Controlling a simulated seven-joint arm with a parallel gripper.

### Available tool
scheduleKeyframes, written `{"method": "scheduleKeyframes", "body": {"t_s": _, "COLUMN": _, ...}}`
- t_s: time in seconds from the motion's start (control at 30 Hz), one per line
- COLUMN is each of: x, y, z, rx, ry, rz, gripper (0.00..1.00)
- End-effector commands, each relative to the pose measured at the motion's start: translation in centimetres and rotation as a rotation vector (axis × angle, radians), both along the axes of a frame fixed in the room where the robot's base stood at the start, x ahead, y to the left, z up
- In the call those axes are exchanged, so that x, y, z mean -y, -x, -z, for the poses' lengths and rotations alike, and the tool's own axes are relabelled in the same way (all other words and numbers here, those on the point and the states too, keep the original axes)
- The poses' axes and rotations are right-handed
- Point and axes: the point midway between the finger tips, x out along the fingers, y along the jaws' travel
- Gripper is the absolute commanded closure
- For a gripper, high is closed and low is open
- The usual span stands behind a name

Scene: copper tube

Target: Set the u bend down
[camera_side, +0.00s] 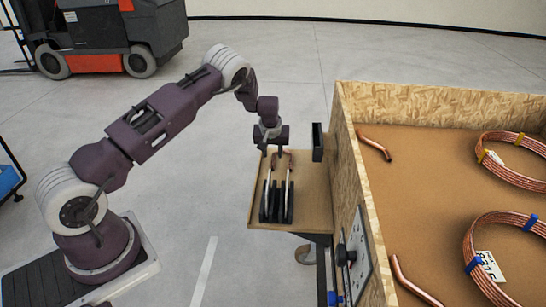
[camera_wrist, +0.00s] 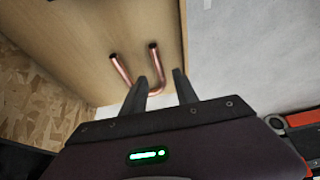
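The u bend (camera_wrist: 122,71) is a copper tube with two legs joined by a curve, over the small wooden shelf (camera_wrist: 85,40). In the wrist view its dark open ends point away from me. My gripper (camera_wrist: 160,78) is open, its two black fingers at the curved end with visible gaps beside the tube. The left finger hides part of the curve. In the side view my gripper (camera_side: 272,152) points down at the u bend's curve (camera_side: 284,157).
A large wooden crate (camera_side: 350,165) stands right of the shelf, with copper coils (camera_side: 485,250) and bent tubes (camera_side: 375,147) inside. A black plate (camera_side: 318,142) stands near its wall. A forklift (camera_side: 100,35) is far off at the back left.

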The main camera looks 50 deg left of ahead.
Motion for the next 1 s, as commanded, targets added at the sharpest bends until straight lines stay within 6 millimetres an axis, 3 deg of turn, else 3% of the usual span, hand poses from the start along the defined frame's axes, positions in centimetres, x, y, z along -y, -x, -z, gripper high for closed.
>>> {"method": "scheduleKeyframes", "body": {"t_s": 0.1, "x": 1.0, "y": 0.8, "z": -3.3, "rx": 0.004, "ry": 0.001, "rz": 0.000, "gripper": 0.65}}
{"method": "scheduleKeyframes", "body": {"t_s": 0.3, "x": 2.1, "y": 2.0, "z": -7.1, "rx": 0.002, "ry": -0.001, "rz": 0.001, "gripper": 0.65}}
{"method": "scheduleKeyframes", "body": {"t_s": 0.57, "x": 2.6, "y": 2.5, "z": -8.6, "rx": 0.002, "ry": 0.004, "rz": 0.003, "gripper": 0.65}}
{"method": "scheduleKeyframes", "body": {"t_s": 0.67, "x": 4.5, "y": 3.0, "z": -12.1, "rx": 0.022, "ry": 0.039, "rz": 0.029, "gripper": 0.65}}
{"method": "scheduleKeyframes", "body": {"t_s": 0.7, "x": 5.9, "y": 3.6, "z": -14.7, "rx": 0.036, "ry": 0.062, "rz": 0.053, "gripper": 0.65}}
{"method": "scheduleKeyframes", "body": {"t_s": 0.77, "x": 8.7, "y": 5.4, "z": -19.2, "rx": 0.054, "ry": 0.106, "rz": 0.106, "gripper": 0.65}}
{"method": "scheduleKeyframes", "body": {"t_s": 0.8, "x": 10.7, "y": 7.1, "z": -22.2, "rx": 0.066, "ry": 0.131, "rz": 0.151, "gripper": 0.65}}
{"method": "scheduleKeyframes", "body": {"t_s": 0.87, "x": 13.8, "y": 10.4, "z": -26.3, "rx": 0.081, "ry": 0.162, "rz": 0.230, "gripper": 0.65}}
{"method": "scheduleKeyframes", "body": {"t_s": 0.9, "x": 15.8, "y": 13.0, "z": -28.8, "rx": 0.090, "ry": 0.175, "rz": 0.289, "gripper": 0.65}}
{"method": "scheduleKeyframes", "body": {"t_s": 0.97, "x": 18.6, "y": 17.6, "z": -32.0, "rx": 0.103, "ry": 0.180, "rz": 0.386, "gripper": 0.65}}
{"method": "scheduleKeyframes", "body": {"t_s": 1.0, "x": 20.3, "y": 21.0, "z": -33.6, "rx": 0.109, "ry": 0.173, "rz": 0.454, "gripper": 0.65}}
